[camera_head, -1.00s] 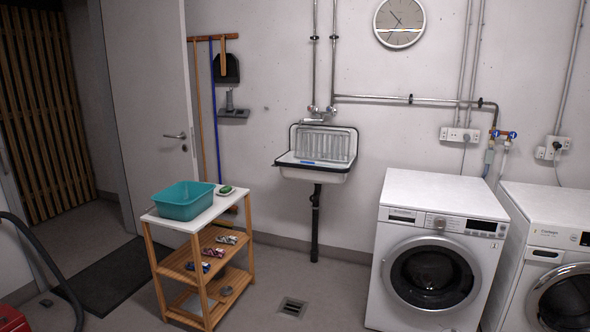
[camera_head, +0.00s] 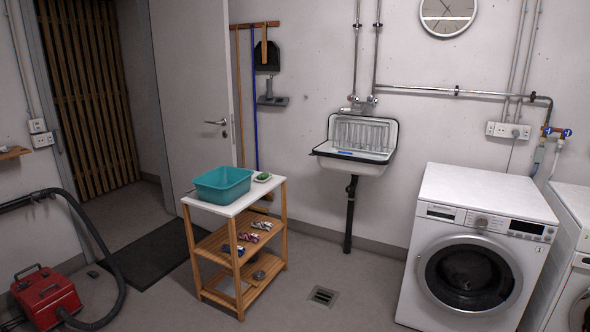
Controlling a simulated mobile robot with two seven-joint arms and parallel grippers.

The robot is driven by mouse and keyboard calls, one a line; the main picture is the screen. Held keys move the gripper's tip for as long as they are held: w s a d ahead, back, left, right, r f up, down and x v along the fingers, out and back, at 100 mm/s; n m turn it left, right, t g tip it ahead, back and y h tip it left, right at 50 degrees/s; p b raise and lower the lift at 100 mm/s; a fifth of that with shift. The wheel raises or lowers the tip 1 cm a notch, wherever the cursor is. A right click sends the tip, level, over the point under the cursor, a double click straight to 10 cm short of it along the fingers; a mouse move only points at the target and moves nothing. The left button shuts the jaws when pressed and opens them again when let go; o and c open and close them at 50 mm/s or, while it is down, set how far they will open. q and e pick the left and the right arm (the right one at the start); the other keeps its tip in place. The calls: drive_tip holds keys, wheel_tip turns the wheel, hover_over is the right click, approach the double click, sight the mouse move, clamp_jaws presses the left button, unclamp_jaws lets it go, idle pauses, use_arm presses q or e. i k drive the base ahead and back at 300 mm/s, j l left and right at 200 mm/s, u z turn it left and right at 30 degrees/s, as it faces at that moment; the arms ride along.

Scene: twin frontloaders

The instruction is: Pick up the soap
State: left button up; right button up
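A small green object that looks like the soap (camera_head: 263,177) lies on the white top of a wooden shelf cart (camera_head: 232,209), near its back right corner. It seems to rest on a small pale dish, but it is too small to be sure. A teal basin (camera_head: 222,186) stands just left of it on the same top. Neither of my grippers is in view.
Coloured items (camera_head: 261,225) lie on the cart's middle shelf. A red vacuum cleaner (camera_head: 45,293) with a black hose stands at left. A sink (camera_head: 355,145) hangs on the wall. A washing machine (camera_head: 470,255) stands at right. The floor before the cart is largely clear.

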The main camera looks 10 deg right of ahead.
sight(264, 175)
drive_tip(key=i+l+z, duration=0.3)
drive_tip(key=i, duration=0.2)
drive_tip(key=i+z, duration=0.25)
drive_tip(key=i, duration=0.2)
drive_tip(key=i+l, duration=0.1)
drive_tip(key=i, duration=0.7)
drive_tip(key=i+l, duration=0.1)
drive_tip(key=i, duration=0.75)
drive_tip(key=i+u, duration=0.3)
drive_tip(key=u, duration=0.2)
drive_tip(key=i+l+u, duration=0.25)
drive_tip(key=u, duration=0.25)
drive_tip(key=i+l+u, duration=0.2)
drive_tip(key=u, duration=0.3)
drive_tip(key=i+l+u, duration=0.2)
drive_tip(key=l+u, duration=0.3)
drive_tip(key=i+l+u, duration=0.1)
drive_tip(key=l+u, duration=0.2)
drive_tip(key=u, duration=0.2)
